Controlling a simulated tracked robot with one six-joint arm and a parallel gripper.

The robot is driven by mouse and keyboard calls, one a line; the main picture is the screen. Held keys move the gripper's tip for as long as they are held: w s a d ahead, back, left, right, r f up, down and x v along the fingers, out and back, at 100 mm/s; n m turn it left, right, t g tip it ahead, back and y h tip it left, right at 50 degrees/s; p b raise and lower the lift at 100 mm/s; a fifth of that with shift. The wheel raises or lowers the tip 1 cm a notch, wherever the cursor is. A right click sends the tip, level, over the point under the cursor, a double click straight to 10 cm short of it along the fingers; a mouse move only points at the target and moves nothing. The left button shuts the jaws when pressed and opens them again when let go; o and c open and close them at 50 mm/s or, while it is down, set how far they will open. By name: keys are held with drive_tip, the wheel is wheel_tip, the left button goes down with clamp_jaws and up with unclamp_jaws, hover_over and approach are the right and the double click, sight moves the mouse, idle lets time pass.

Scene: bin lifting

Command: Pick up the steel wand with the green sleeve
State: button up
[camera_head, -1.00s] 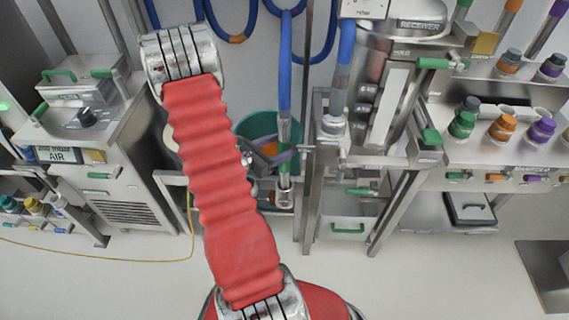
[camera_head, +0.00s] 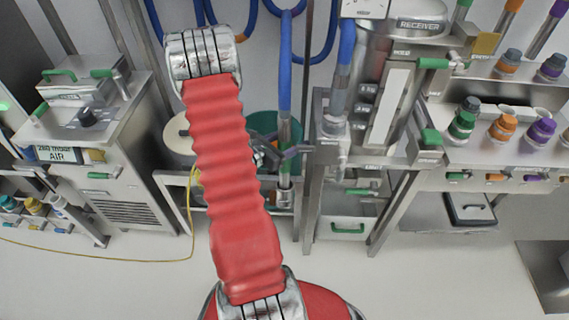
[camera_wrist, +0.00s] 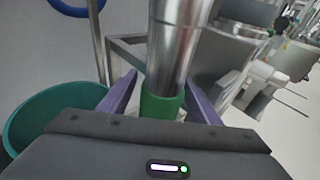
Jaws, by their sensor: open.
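The steel wand (camera_wrist: 174,45) stands upright in the wrist view, with its green sleeve (camera_wrist: 161,106) at the lower end of the visible part. My gripper (camera_wrist: 161,80) is open, with one purple finger on each side of the wand at about sleeve height. I cannot tell whether either finger touches it. In the head view the wand (camera_head: 285,133) hangs below a blue hose, and its green sleeve (camera_head: 284,181) shows lower down. My gripper (camera_head: 287,152) is beside and partly in front of it there, partly hidden by my red arm.
A green bin (camera_wrist: 45,117) is at the left of the wrist view, behind the gripper. A steel frame post (camera_head: 306,180) stands just right of the wand. A white round container (camera_head: 178,133) is left of my arm. The floor in front is clear.

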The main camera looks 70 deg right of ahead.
drive_tip(key=c, duration=1.3)
drive_tip(key=shift+c, duration=0.2)
drive_tip(key=shift+r, duration=0.15)
wheel_tip(320, 180, up, 18)
idle(1.2)
